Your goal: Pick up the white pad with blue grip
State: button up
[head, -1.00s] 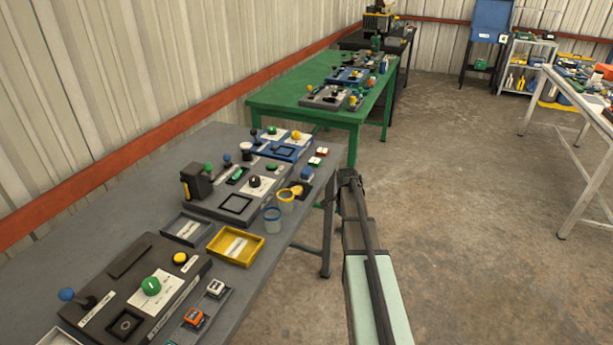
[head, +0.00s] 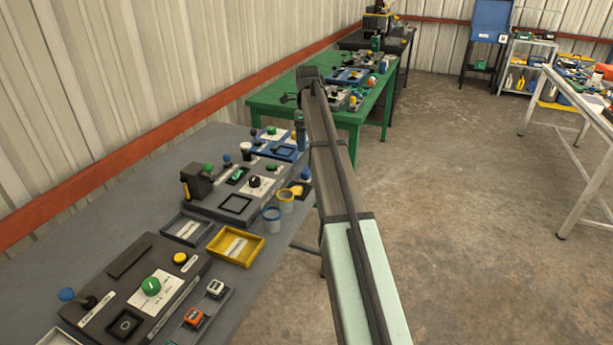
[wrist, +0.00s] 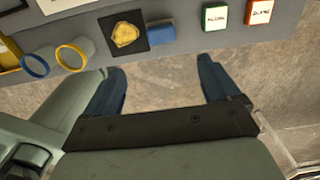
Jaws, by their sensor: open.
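In the wrist view, a small blue block (wrist: 160,32) lies at the table's front edge, against a black square with a yellow lump. It looks like the blue grip; I cannot make out a white pad under it. In the head view the blue piece (head: 305,174) shows beside my arm. My gripper (wrist: 163,82) is open and empty, its two blue fingers wide apart. In the wrist view the fingertips are below the block in the picture, over the floor beyond the table edge, with the block between them sideways.
A yellow lump (wrist: 125,35) sits left of the block. A green-and-white block (wrist: 214,16) and an orange-and-white block (wrist: 259,11) are to its right. A blue-rimmed cup (head: 271,220) and a yellow-rimmed cup (head: 287,200) stand nearby. A yellow tray (head: 258,252) is closer. Floor right of the table is clear.

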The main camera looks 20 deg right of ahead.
send_over(306, 169)
jog(key=f, duration=0.5)
jog(key=s+f, duration=0.1)
jog(key=f, duration=0.1)
jog(key=shift+a+f, duration=0.3)
jog(key=shift+f, duration=0.1)
jog(key=shift+w+d+f, duration=0.1)
jog(key=shift+f, duration=0.85)
jog(key=shift+w+d+f, duration=0.1)
jog(key=shift+w+f, duration=0.05)
jog(key=shift+f, duration=0.85)
jog(key=shift+w+d+f, duration=0.1)
jog(key=shift+f, duration=0.85)
jog(key=shift+c, duration=0.3)
jog(key=c, duration=1.1)
